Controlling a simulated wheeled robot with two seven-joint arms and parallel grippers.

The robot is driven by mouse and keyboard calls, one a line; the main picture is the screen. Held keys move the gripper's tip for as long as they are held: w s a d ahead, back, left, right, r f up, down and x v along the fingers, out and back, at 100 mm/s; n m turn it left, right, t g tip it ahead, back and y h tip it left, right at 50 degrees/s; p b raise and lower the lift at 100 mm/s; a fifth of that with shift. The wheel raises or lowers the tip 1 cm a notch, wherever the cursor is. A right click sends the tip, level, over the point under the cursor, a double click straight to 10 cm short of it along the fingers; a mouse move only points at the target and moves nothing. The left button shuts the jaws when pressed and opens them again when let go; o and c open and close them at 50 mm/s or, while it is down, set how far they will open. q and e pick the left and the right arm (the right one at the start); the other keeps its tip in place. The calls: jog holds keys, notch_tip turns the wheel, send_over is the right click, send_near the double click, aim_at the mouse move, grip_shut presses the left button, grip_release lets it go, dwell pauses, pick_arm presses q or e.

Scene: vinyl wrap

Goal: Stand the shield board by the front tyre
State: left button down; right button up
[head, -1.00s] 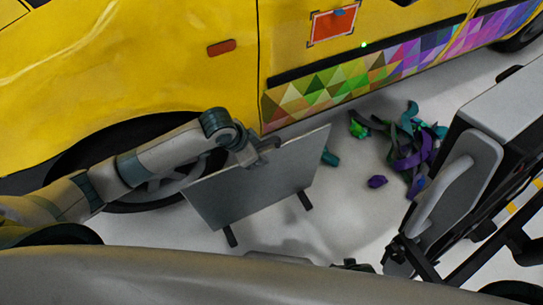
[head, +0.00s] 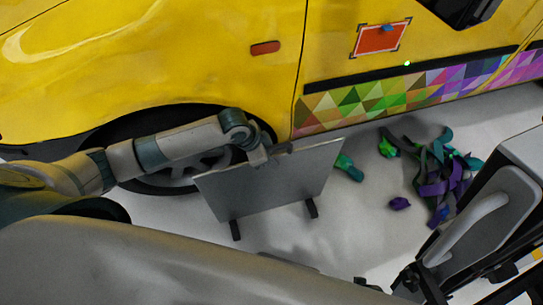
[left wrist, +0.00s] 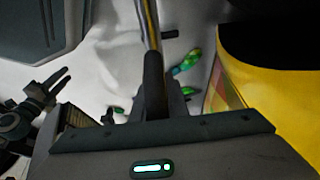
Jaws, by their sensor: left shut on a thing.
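The shield board (head: 270,192) is a grey flat panel with two dark feet, upright and tilted slightly in the head view. My left gripper (head: 271,154) is shut on its top edge. In the left wrist view the board (left wrist: 148,22) shows nearly edge-on beyond my gripper (left wrist: 155,88). The front tyre (head: 160,188) of the yellow van is just behind the board, partly hidden by my left arm and the board. I cannot tell if the feet touch the floor. A dark pronged part in the left wrist view may be my right gripper; its state is unclear.
The yellow van (head: 200,60) with a coloured triangle strip fills the back. Purple, green and teal scraps (head: 440,180) lie on the floor right of the board. A grey-topped cart (head: 490,215) stands at the right. Pale floor in front of the board is clear.

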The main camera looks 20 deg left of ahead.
pick_arm(q)
jog(key=shift+w+f, duration=0.1)
jog(key=shift+f, duration=1.35)
jog(key=c, duration=2.2)
grip_release()
jog(key=shift+f, duration=0.2)
jog(key=o, duration=0.5)
jog(key=shift+c, duration=0.2)
jog(key=shift+r, duration=0.1)
jog(key=v, duration=1.2)
jog(key=shift+p, duration=0.3)
